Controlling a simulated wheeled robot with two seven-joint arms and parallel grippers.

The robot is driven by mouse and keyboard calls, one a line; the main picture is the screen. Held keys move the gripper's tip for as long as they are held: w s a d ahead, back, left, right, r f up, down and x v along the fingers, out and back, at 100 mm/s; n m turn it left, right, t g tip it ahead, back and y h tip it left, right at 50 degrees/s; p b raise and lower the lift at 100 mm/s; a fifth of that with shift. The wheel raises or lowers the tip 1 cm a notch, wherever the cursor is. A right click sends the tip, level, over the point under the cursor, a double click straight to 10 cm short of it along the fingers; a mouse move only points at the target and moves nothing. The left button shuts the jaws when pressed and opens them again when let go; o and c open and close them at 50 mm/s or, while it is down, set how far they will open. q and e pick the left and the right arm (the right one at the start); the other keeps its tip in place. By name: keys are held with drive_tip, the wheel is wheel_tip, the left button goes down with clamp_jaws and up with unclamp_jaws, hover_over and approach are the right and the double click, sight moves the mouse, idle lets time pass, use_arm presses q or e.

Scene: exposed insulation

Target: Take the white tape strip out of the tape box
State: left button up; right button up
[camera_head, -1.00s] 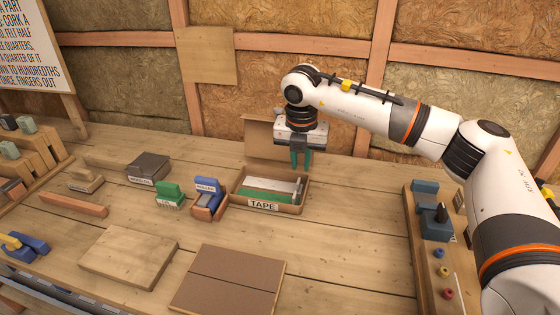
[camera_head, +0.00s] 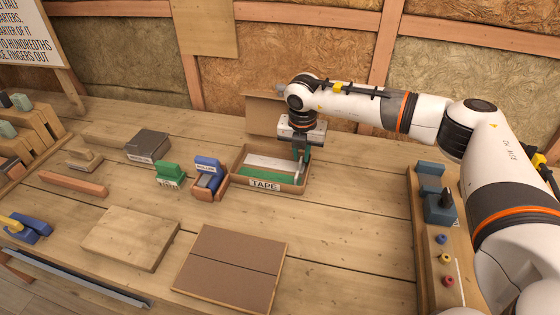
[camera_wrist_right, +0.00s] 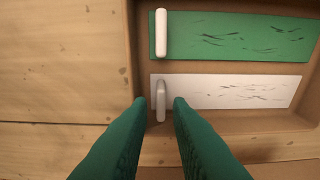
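The tape box (camera_head: 292,188) is an open brown box labelled TAPE, with its lid raised behind. The white tape strip (camera_head: 270,162) lies flat in it, beside a green strip (camera_head: 258,173). In the right wrist view the white strip (camera_wrist_right: 235,92) has a raised white tab (camera_wrist_right: 160,101) at its left end. My right gripper (camera_wrist_right: 159,102) is open, with one green finger on each side of this tab and a small gap visible on both sides. In the head view the right gripper (camera_head: 301,158) reaches down into the box's right end. My left gripper is not in view.
A blue-topped holder (camera_head: 208,176) and a green block (camera_head: 169,175) stand left of the box. A brown board (camera_head: 230,268) lies in front. A wooden rack (camera_head: 426,235) with blue parts and knobs is at the right. Bare tabletop lies between box and rack.

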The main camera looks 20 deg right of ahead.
drive_tip(key=shift+w+d+f, duration=0.1)
drive_tip(key=shift+f, duration=0.6)
drive_tip(key=shift+w+d+f, duration=0.1)
drive_tip(key=shift+f, duration=0.55)
drive_tip(key=shift+a, duration=0.1)
clamp_jaws()
drive_tip(key=shift+r, duration=0.15)
